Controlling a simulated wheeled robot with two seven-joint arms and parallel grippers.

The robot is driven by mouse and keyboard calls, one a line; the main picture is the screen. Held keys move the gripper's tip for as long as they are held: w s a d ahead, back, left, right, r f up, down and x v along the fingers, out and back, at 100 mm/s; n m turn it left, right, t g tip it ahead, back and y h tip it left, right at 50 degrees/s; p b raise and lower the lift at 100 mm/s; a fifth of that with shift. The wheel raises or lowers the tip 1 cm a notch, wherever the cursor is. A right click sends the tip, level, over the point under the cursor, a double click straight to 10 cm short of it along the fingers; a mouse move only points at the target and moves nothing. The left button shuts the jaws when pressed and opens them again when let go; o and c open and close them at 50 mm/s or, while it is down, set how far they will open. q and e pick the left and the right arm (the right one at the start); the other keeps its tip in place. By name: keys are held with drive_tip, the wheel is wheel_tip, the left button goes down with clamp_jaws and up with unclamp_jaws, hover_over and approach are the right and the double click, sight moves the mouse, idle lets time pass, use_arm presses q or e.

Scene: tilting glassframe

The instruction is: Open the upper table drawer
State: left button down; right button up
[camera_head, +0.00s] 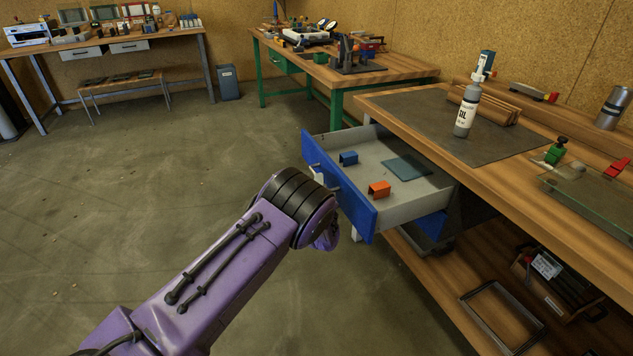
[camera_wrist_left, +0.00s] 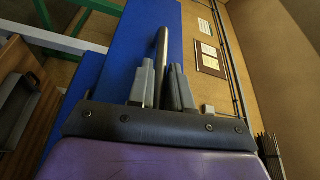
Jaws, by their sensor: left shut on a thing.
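The upper table drawer (camera_head: 413,203) is pulled out from under the wooden workbench in the head view, its grey inside exposed. Its blue front (camera_head: 340,187) faces my left arm and also fills the middle of the left wrist view (camera_wrist_left: 126,52). A metal bar handle (camera_wrist_left: 162,45) stands off this front. My left gripper (camera_wrist_left: 163,80) is shut on the handle, with one finger on each side of it. In the head view my purple arm hides the fingers. My right gripper is in neither view.
A blue block (camera_head: 348,158), an orange block (camera_head: 379,189) and a teal plate (camera_head: 407,167) lie in the drawer. A bottle (camera_head: 467,110) stands on the dark mat (camera_head: 420,110) of the workbench. The floor (camera_head: 130,190) left of the drawer is clear.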

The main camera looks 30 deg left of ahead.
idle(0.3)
use_arm(q)
drive_tip(key=c, duration=1.1)
unclamp_jaws()
drive_tip(key=shift+s, duration=0.1)
drive_tip(key=v, duration=1)
drive_tip(key=shift+s+d, duration=0.15)
